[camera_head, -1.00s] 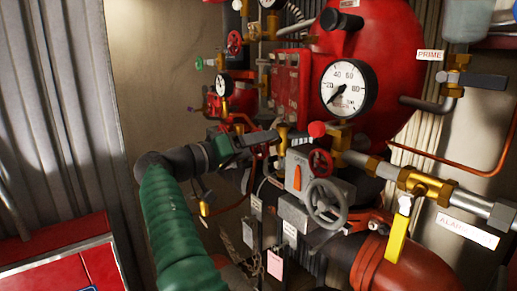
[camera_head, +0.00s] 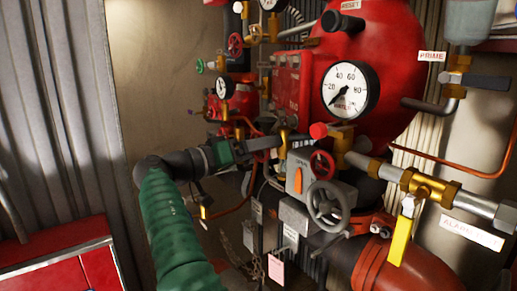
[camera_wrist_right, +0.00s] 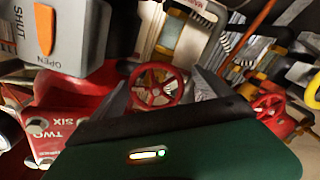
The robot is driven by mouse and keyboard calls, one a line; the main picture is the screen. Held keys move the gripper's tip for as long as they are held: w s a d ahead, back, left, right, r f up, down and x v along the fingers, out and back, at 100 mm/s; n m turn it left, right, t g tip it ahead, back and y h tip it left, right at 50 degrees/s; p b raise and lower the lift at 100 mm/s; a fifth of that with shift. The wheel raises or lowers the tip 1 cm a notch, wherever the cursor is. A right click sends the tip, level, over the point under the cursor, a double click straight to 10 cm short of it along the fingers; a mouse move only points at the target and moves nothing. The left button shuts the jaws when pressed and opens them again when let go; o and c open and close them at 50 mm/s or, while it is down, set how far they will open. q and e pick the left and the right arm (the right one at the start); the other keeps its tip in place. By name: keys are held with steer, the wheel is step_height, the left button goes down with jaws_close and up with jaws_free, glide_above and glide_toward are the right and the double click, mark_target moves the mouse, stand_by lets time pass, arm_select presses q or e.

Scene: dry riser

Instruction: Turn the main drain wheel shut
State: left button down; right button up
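A small red wheel (camera_head: 322,164) sits just right of a grey box (camera_head: 299,178) with an orange pointer, above a larger grey handwheel (camera_head: 331,206). No readable label in the head view marks either as the main drain wheel. My right gripper (camera_head: 285,140), on the green arm, is left of the red wheel. In the right wrist view the gripper (camera_wrist_right: 165,90) is open, and a red wheel (camera_wrist_right: 157,88) shows between its fingers. I cannot tell whether they touch it. The grey box (camera_wrist_right: 75,35) there reads SHUT and OPEN. My left gripper is not in view.
A white gauge (camera_head: 349,90) and a red tank (camera_head: 385,45) stand above. A brass fitting with a yellow lever (camera_head: 400,240) is at right. Hanging tags (camera_head: 275,268) and pipes crowd below. A red cabinet (camera_head: 60,262) is at lower left.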

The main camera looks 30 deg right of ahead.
steer(key=shift+r, duration=0.1)
steer(key=shift+a, duration=0.2)
steer(key=a+p, duration=0.3)
steer(key=a, duration=0.9)
steer(key=shift+s, duration=0.35)
steer(key=shift+d, duration=0.2)
